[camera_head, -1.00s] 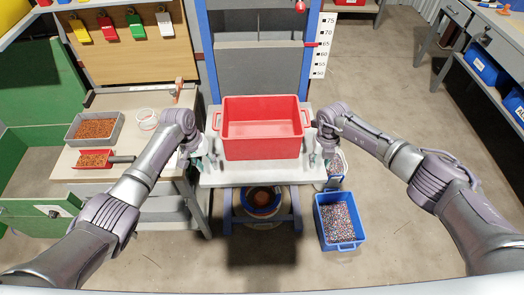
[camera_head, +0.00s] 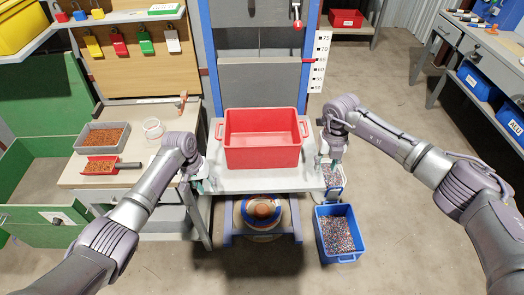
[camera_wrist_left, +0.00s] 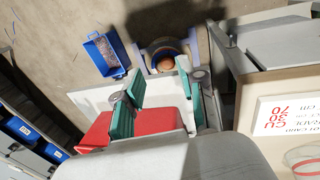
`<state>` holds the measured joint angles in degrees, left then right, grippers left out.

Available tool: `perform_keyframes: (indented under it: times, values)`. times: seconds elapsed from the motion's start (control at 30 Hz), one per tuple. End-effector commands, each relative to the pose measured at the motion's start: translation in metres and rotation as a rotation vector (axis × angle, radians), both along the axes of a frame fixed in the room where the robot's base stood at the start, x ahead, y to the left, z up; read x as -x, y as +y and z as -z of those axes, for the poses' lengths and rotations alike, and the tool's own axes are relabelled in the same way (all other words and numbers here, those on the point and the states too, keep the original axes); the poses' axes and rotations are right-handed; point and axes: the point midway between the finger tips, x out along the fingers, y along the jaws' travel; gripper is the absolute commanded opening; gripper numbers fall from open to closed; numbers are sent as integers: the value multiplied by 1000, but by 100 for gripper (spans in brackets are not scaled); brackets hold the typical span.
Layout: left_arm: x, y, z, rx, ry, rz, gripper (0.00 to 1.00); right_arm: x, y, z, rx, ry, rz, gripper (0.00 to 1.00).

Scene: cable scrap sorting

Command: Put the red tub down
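The red tub (camera_head: 263,158) stands upright on the pale bench top (camera_head: 290,182), empty, with a handle at each side. My left gripper (camera_head: 203,182) is beside the tub's left side, nearer the bench's front edge and apart from the left handle. In the left wrist view, its two teal fingers (camera_wrist_left: 160,105) are spread wide with nothing held; part of the tub (camera_wrist_left: 165,120) shows behind them. My right gripper (camera_head: 329,165) is to the right of the tub, clear of the right handle, its fingers apart and empty.
A blue crate of scrap (camera_head: 337,248) stands on the floor at the right front. A side bench at left holds a grey tray (camera_head: 79,141), a red scoop (camera_head: 100,167) and a clear container (camera_head: 153,129). A round container (camera_head: 262,212) sits beneath the pale bench.

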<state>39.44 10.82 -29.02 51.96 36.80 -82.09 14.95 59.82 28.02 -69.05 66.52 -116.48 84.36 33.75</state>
Motion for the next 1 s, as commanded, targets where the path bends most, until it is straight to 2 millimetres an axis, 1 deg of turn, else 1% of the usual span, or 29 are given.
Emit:
perform_keyframes:
  times: [0.03, 0.1, 0.2, 0.77, 0.87, 0.97, 1.0]
  values:
    - [0, 0, 0, 0, 0, 0, 40, -1, 0, -8, 0, -2, 1, 40]
    - [0, 0, 0, 0, 0, 0, 40, -1, 0, -15, 0, -1, 1, 40]
    - [0, 0, 0, 0, 0, 0, 40, -2, -1, -22, 1, -1, 2, 40]
    - [1, 0, 1, 0, 0, 0, 40, -1, 1, -22, -4, 2, 1, 40]
    - [6, 2, 13, -3, 2, -4, 40, 5, 13, -11, -64, 20, 4, 40]
    - [21, 5, 45, -11, -3, -12, 40, 18, 49, 15, -238, 64, 26, 40]
    - [32, 8, 64, -16, -5, -17, 40, 26, 70, 28, -347, 86, 50, 40]
